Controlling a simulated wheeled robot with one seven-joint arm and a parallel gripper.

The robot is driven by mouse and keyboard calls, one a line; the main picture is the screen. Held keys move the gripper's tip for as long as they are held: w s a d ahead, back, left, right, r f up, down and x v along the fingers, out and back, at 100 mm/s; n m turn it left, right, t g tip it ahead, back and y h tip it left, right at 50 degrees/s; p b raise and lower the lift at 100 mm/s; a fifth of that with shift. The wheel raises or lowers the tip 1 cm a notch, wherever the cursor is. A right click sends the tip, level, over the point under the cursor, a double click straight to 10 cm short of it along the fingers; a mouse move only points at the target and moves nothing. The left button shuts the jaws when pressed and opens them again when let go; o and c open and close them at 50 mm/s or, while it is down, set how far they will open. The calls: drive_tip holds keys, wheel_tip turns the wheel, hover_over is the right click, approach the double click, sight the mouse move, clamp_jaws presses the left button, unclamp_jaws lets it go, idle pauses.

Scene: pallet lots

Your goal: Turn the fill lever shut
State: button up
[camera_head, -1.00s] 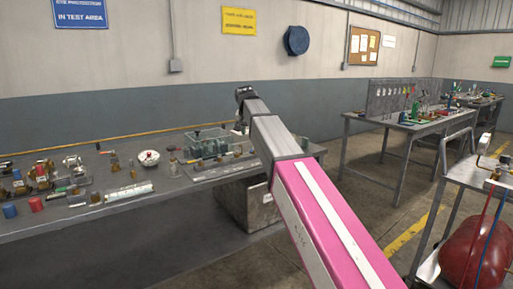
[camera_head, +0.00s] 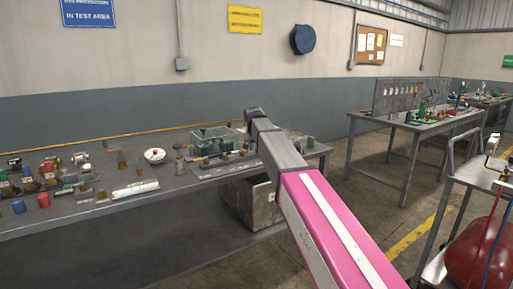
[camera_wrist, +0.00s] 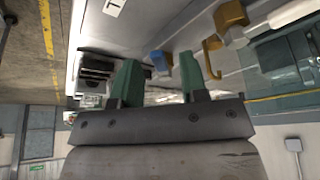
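My gripper (camera_wrist: 160,78) shows in the wrist view with two green fingers spread apart and a gap between them. A small blue part (camera_wrist: 160,62) shows beyond the gap, near the fingertips; I cannot tell whether it touches them. A brass-coloured bent piece (camera_wrist: 212,56) and a brass block (camera_wrist: 231,16) are to its right. I cannot tell which part is the fill lever. In the head view my pink arm reaches toward the long bench (camera_head: 110,222) and its far end hides the fingers.
Small fittings, a red cup (camera_head: 43,201) and a blue cup (camera_head: 18,207) are at left. A cart with a red tank (camera_head: 478,252) stands at right. Another bench (camera_head: 405,122) is behind, with open floor between.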

clamp_jaws()
drive_tip(key=shift+a+m, duration=0.15)
drive_tip(key=shift+m, duration=0.15)
drive_tip(key=a+m+h, duration=0.1)
drive_tip(key=m, duration=0.1)
drive_tip(key=w+m+h, duration=0.1)
drive_tip(key=m, duration=0.1)
drive_tip(key=shift+a+g, duration=0.3)
drive_tip(key=shift+a, duration=0.05)
drive_tip(key=shift+w+a+m+g+h, duration=0.15)
drive_tip(key=shift+w+a+m+g, duration=0.05)
drive_tip(key=shift+m, duration=0.55)
drive_tip(key=shift+w+a+m+g+h, duration=0.15)
drive_tip(key=shift+a+m+g+h, duration=0.1)
drive_tip(key=shift+m, duration=0.55)
drive_tip(key=shift+w+a+m+g+h, duration=0.1)
drive_tip(key=shift+w+a+m+g, duration=0.1)
drive_tip(key=shift+m, duration=0.55)
unclamp_jaws()
